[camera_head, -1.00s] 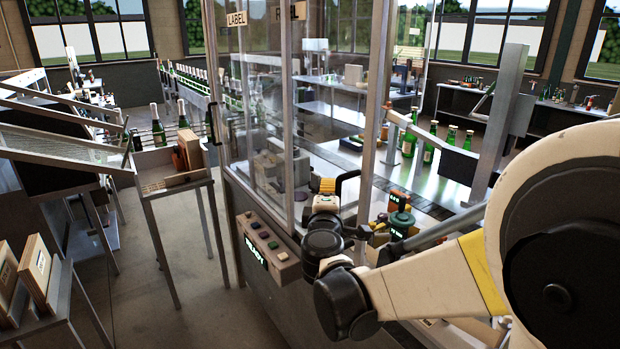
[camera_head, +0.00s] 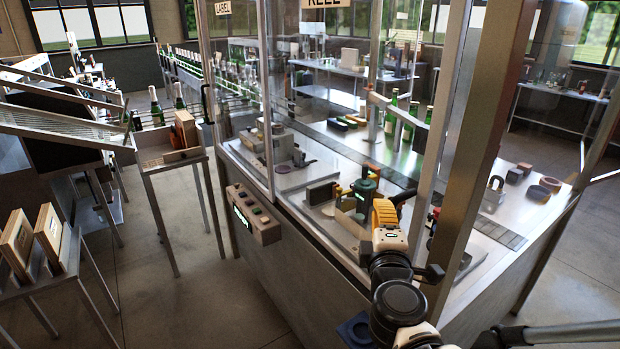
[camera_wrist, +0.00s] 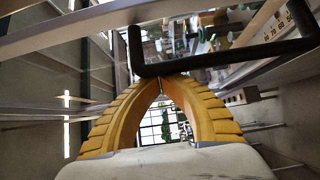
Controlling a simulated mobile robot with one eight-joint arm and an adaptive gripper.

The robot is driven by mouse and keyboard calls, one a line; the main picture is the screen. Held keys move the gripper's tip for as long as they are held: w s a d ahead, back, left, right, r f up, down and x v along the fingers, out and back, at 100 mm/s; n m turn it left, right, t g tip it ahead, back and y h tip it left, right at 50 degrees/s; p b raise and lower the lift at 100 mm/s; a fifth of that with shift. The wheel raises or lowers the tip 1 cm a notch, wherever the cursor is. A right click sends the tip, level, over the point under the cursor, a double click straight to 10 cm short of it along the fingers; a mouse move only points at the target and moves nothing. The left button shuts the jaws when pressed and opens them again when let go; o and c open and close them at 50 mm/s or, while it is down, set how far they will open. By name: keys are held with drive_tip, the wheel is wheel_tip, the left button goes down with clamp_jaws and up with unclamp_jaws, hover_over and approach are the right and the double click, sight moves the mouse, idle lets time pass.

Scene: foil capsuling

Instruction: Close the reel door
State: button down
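The reel door is part of the glass-and-metal enclosure under the REEL sign (camera_head: 325,3). Glass reflections make its panel hard to separate from the frame, and I cannot tell how far open it stands. A black bar handle (camera_wrist: 225,62) crosses in front of my gripper in the wrist view. My gripper (camera_wrist: 160,80) has ridged yellow fingers that arch together, their tips meeting right at the handle. The bar does not show between the fingers; I cannot tell whether they touch it. In the head view my gripper (camera_head: 385,208) is beside the thin metal upright (camera_head: 432,150).
A thick metal post (camera_head: 470,130) stands right of my gripper. A control box (camera_head: 252,213) projects from the machine's front. Inside are a green-topped device (camera_head: 366,186) and green bottles (camera_head: 409,122). Floor (camera_head: 180,310) at the front left is clear.

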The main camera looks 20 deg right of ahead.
drive_tip(key=s, duration=0.1)
drive_tip(key=s+d, duration=0.1)
drive_tip(key=s, duration=0.2)
drive_tip(key=shift+s+d+f+p, duration=0.1)
drive_tip(key=shift+s+d+p, duration=0.05)
drive_tip(key=shift+d+p, duration=0.2)
drive_tip(key=shift+a, duration=0.1)
